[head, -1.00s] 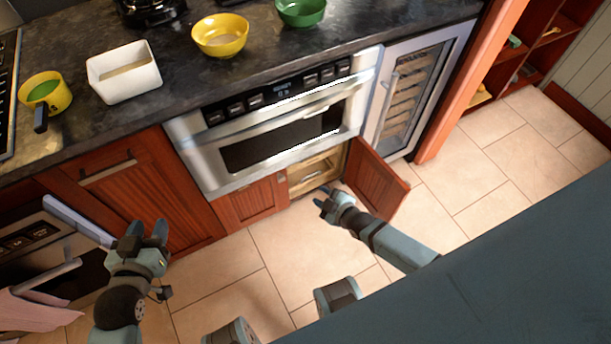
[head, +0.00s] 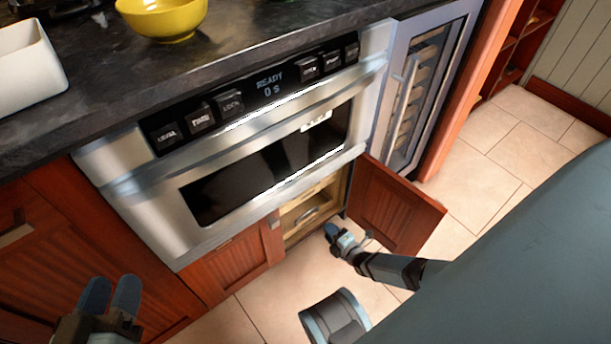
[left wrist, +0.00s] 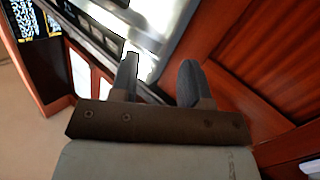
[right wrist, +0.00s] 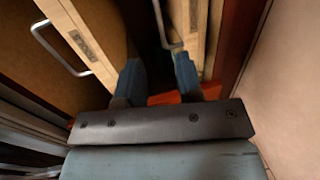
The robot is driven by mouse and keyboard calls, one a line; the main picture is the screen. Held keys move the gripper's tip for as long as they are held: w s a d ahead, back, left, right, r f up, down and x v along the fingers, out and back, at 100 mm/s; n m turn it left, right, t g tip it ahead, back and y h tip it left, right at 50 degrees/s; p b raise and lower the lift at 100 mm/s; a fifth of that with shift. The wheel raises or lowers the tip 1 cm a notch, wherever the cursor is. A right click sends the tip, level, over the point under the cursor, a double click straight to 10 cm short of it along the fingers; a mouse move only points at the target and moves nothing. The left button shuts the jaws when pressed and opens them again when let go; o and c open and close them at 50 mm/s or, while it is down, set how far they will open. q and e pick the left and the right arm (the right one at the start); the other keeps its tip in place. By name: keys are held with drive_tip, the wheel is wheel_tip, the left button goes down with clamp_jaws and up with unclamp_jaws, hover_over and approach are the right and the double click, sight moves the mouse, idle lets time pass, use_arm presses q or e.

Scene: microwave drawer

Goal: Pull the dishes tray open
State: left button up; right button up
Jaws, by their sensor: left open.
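Inside the open cabinet under the microwave are light wooden trays; the upper one (head: 291,222) shows a metal handle in the head view. The right wrist view shows two tray fronts, one on the left (right wrist: 85,45) and one in the middle (right wrist: 199,25), each with a metal handle and a label too blurred to read. I cannot tell which is the dishes tray. My right gripper (head: 337,236) is at the cabinet opening; in the right wrist view (right wrist: 158,76) it is open and empty, the middle handle just beyond its fingertips. My left gripper (head: 110,294) is open and empty, away from the trays.
The right cabinet door (head: 395,208) stands open beside my right arm; the left door (head: 228,268) is shut. The microwave (head: 250,165) is above the opening. A wine cooler (head: 420,90) stands to the right. Tiled floor (head: 490,135) is clear.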

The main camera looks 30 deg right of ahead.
sight(308, 212)
drive_tip(key=b+x, duration=0.3)
drive_tip(key=x, duration=0.2)
drive_tip(key=b+x, duration=0.2)
drive_tip(key=x, duration=0.4)
drive_tip(key=shift+f+b, duration=0.25)
drive_tip(key=shift+b, duration=0.15)
drive_tip(key=shift+w, duration=0.6)
use_arm(q)
drive_tip(key=w+a+m+t, duration=0.1)
drive_tip(key=m, duration=0.1)
drive_tip(key=w+a+m+h, duration=0.1)
drive_tip(key=w+m, duration=0.1)
drive_tip(key=shift+r+t, duration=0.1)
drive_tip(key=shift+t, duration=0.3)
use_arm(e)
clamp_jaws()
